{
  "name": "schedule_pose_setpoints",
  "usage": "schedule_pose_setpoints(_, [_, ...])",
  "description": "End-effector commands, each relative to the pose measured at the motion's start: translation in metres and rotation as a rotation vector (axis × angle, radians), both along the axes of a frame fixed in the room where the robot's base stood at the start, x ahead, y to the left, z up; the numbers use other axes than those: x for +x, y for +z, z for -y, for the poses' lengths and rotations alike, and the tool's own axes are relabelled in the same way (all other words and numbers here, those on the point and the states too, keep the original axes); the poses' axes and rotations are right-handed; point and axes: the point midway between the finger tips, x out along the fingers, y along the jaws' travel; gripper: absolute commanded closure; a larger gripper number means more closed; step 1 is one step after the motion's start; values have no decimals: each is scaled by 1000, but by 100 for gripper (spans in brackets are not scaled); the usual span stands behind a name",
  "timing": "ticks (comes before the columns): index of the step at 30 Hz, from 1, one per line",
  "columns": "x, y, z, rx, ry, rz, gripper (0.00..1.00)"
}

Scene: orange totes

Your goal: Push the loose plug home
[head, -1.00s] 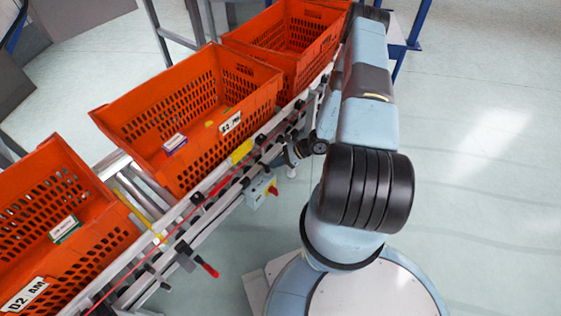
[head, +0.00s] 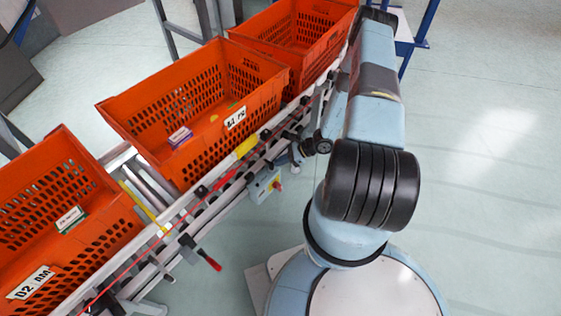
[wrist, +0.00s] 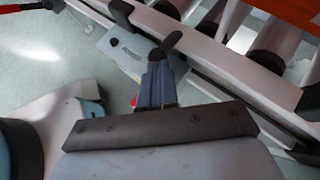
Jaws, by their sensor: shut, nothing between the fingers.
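My gripper (wrist: 165,48) shows in the wrist view with its dark fingers closed together and empty. It points toward the conveyor's side rail. A grey control box (wrist: 122,52) lies behind and left of the fingers, with a small dark fitting (wrist: 114,42) on its face. A bit of red shows at the left edge of the gripper. My gripper's tips cannot be made out there. I cannot make out the loose plug in either view.
Orange totes (head: 115,105) stand in a row on the conveyor, with small boxes in two of them. The rail (head: 180,212) carries a red cord, black clamps and a red-handled lever (head: 210,262). Open floor (head: 490,220) lies to the right.

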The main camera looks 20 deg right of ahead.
Motion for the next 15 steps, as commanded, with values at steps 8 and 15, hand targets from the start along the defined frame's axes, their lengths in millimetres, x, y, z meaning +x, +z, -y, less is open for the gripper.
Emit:
schedule_pose_setpoints(8, [-4,15,22,-2,3,0,100])
schedule_pose_setpoints(15, [-13,42,61,-3,4,2,100])
